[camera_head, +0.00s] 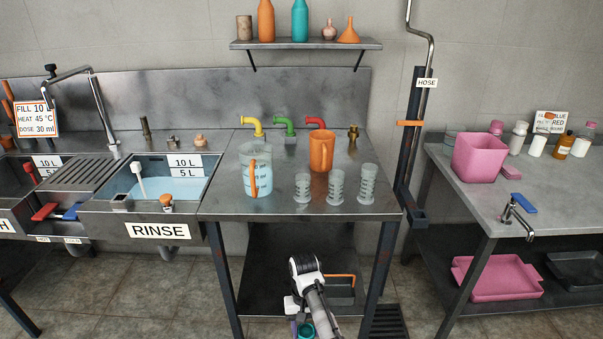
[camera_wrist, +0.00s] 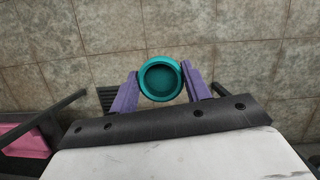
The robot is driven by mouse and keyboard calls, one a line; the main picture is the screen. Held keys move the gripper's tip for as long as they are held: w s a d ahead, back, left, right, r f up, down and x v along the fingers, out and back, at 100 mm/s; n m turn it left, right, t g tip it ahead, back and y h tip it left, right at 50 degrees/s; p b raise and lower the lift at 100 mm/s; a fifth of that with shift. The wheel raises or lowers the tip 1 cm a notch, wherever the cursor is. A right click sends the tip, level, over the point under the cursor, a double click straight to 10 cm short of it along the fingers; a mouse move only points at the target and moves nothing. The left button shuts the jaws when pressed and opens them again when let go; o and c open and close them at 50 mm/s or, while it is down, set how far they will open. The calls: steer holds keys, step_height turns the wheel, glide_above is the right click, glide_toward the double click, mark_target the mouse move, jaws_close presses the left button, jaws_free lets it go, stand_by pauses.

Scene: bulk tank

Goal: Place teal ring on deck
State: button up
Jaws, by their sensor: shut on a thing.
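A teal ring (camera_wrist: 161,78) sits between the purple fingers of my gripper (camera_wrist: 160,88) in the wrist view, with tiled floor beyond it. The fingers are shut on its two sides. In the head view the teal ring (camera_head: 305,331) shows at the bottom edge beside my gripper (camera_head: 301,331), low in front of the steel deck (camera_head: 225,205). The ring is well below the deck top and apart from it.
On the deck stand a clear jug (camera_head: 256,165), an orange jug (camera_head: 321,150) and several ribbed clear cups (camera_head: 336,187). Yellow, green and red taps (camera_head: 316,123) line the back. The rinse sink (camera_head: 160,190) is left; a dark tray (camera_head: 341,290) is on the lower shelf.

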steer(key=s+a+f+m, duration=0.1)
steer(key=s+f, duration=0.4)
steer(key=f, duration=0.1)
steer(key=shift+f, duration=0.25)
steer(key=shift+a, duration=0.15)
